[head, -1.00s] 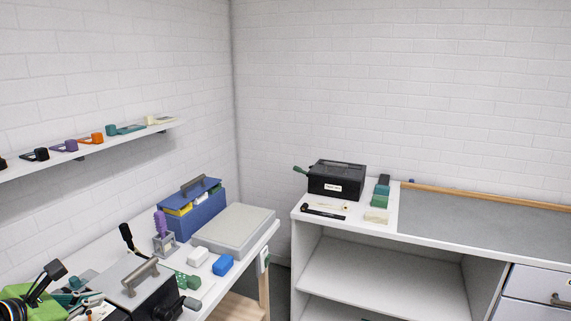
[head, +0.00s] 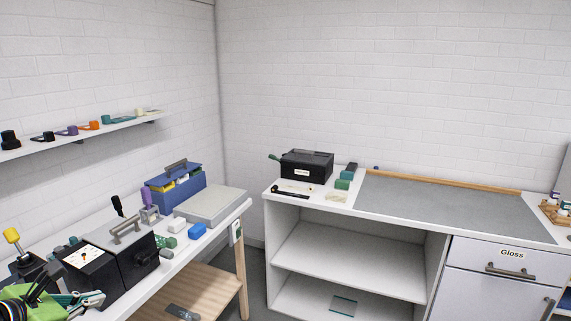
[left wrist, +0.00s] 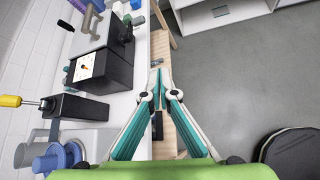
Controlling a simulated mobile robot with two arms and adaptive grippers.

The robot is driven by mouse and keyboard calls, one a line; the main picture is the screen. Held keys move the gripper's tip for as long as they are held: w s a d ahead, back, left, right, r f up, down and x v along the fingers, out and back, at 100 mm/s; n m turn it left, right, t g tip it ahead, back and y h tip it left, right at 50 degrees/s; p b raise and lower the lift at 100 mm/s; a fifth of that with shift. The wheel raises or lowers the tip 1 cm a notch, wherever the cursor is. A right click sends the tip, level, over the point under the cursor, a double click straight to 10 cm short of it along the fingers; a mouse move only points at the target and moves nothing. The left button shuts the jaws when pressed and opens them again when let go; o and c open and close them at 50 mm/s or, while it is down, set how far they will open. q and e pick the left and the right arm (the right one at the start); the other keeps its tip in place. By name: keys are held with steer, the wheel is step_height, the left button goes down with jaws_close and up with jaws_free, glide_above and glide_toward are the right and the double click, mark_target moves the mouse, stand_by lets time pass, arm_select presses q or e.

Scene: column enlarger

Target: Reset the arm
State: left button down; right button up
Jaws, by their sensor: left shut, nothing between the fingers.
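My left gripper (head: 90,300) shows at the lower left of the head view, with a green body and teal and white fingers. In the left wrist view the fingers of my left gripper (left wrist: 159,82) come together, with nothing between them. They are over the front edge of the left bench (head: 160,285), above a wooden shelf. A black box (head: 88,275) with a white panel on its slanted face stands on the bench beside the gripper, apart from it in the wrist view (left wrist: 107,72). My right gripper is out of view.
A yellow-handled tool (left wrist: 10,101) is near the wall. A white counter (head: 310,206) is at the right. Grey floor (left wrist: 245,60) is open beside the bench.

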arm_select(q)
steer(key=s+a+f+n+y+b, duration=0.1)
steer(key=s+a+f+n+b, duration=0.15)
steer(key=f+n, duration=1)
steer(key=s+a+f+n+b, duration=0.2)
steer(key=s+f+n, duration=0.3)
steer(key=f, duration=1.4)
steer(key=s+a+f+n+y+b, duration=0.1)
steer(key=s+a+f+n+b, duration=0.15)
steer(key=f+n, duration=1.05)
steer(key=s+d+f+n+g+y+b, duration=0.15)
steer(key=s+d+f, duration=0.25)
steer(key=s+f, duration=0.55)
steer(key=s+d+f+n+g, duration=0.3)
steer(key=s+f, duration=0.3)
steer(key=f, duration=0.6)
steer(key=s+d+f+n+g+h, duration=0.1)
steer(key=s+d+f+n+g, duration=0.1)
steer(key=s+d+f, duration=0.3)
steer(key=s+d+f+n+g+h+b, duration=0.1)
steer(key=s+d+f+n+g, duration=0.2)
steer(key=s+d+f, duration=0.3)
steer(key=s+d, duration=0.5)
steer(key=s, duration=0.3)
steer(key=shift+s+d, duration=0.3)
steer(key=shift+s, duration=0.1)
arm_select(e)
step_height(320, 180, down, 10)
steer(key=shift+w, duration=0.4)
